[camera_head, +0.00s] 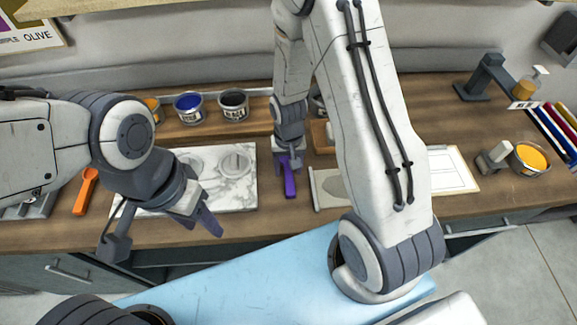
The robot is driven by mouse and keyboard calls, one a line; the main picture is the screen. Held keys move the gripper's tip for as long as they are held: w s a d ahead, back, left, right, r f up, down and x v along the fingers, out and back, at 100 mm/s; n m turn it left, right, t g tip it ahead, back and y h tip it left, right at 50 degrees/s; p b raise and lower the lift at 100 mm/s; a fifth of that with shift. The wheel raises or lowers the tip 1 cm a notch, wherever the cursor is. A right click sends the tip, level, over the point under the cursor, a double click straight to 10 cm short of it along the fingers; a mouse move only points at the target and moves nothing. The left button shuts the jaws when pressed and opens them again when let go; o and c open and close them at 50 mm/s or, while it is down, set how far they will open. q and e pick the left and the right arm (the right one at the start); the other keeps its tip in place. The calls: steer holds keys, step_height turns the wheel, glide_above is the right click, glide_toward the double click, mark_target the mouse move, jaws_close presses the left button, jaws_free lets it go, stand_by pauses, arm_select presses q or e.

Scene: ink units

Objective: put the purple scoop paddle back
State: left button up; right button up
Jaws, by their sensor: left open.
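The purple scoop paddle (290,185) is near the middle of the counter in the head view, right of the marble slab. Its upper end is partly hidden by my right gripper (288,162), which points down right at it. I cannot tell whether the fingers are closed on the paddle. My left gripper (208,222) is open and empty, angled down in front of the marble slab's near edge, well left of the purple paddle.
An orange scoop (84,192) lies at the left beside a marble slab (236,196). A blue ink can (189,108) and a dark ink can (233,106) stand behind. A yellow can (530,158) is at the right. My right arm hides part of the counter (480,200).

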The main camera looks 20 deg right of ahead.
mark_target(288, 172)
step_height(288, 172, up, 12)
steer(key=b, duration=0.2)
steer(key=s+a+r+n, duration=0.4)
steer(key=s+a+n, duration=0.1)
steer(key=s, duration=0.4)
steer(key=s+a+r+n+y, duration=0.1)
steer(key=s+a+r+n, duration=0.2)
steer(key=s+a+n, duration=0.2)
steer(key=s+a, duration=0.2)
steer(key=s, duration=0.2)
steer(key=shift+a+r, duration=0.25)
steer(key=shift+r, duration=0.1)
